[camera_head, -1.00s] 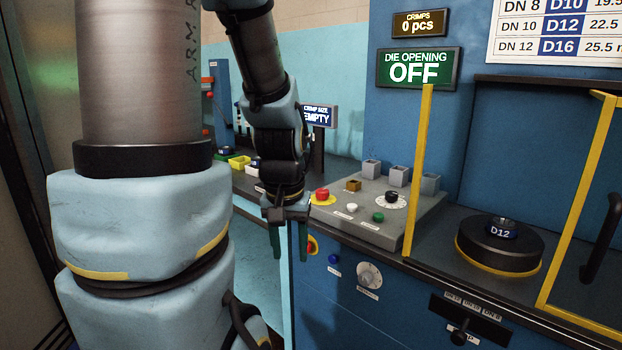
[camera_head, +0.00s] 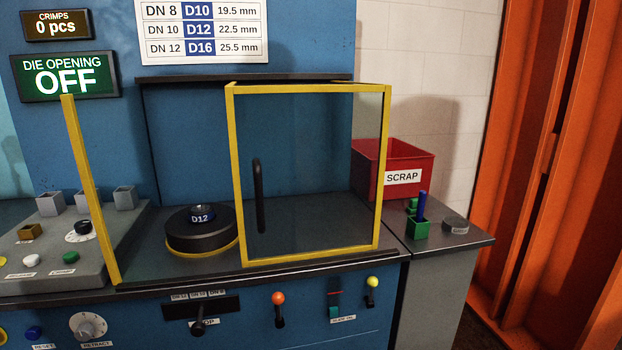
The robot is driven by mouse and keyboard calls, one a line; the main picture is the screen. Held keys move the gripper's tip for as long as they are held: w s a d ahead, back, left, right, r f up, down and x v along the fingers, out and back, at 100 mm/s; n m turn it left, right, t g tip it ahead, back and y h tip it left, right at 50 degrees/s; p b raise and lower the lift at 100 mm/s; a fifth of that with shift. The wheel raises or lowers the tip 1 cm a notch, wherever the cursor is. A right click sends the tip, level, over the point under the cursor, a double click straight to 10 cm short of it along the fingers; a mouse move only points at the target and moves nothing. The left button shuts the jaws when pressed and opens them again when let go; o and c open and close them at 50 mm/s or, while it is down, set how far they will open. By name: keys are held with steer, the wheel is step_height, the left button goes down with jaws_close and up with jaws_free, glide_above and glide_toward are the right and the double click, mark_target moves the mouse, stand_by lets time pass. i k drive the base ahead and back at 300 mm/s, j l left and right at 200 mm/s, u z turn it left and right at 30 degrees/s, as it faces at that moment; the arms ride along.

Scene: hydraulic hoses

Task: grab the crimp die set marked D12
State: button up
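The die set marked D12 (camera_head: 201,215) has a blue label and sits on top of a round black base with a yellow lower edge (camera_head: 203,237). The base stands on the dark deck of the blue machine, left of centre. A yellow-framed clear guard door (camera_head: 309,172) with a black handle (camera_head: 259,196) stands to the right of the die set, and the space in front of the die set looks uncovered. My gripper is out of view.
A yellow post (camera_head: 91,190) stands left of the base, beside a grey control panel (camera_head: 50,255). Levers with orange (camera_head: 278,298) and yellow (camera_head: 372,281) knobs stick out of the front. A red scrap bin (camera_head: 400,168) and a green holder (camera_head: 418,228) stand on the right-hand side table.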

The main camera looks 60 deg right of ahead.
mark_target(203, 213)
steer(key=k+l+u, duration=0.55)
steer(key=u, duration=0.15)
steer(key=k+l+u, duration=0.4)
steer(key=l, duration=0.7)
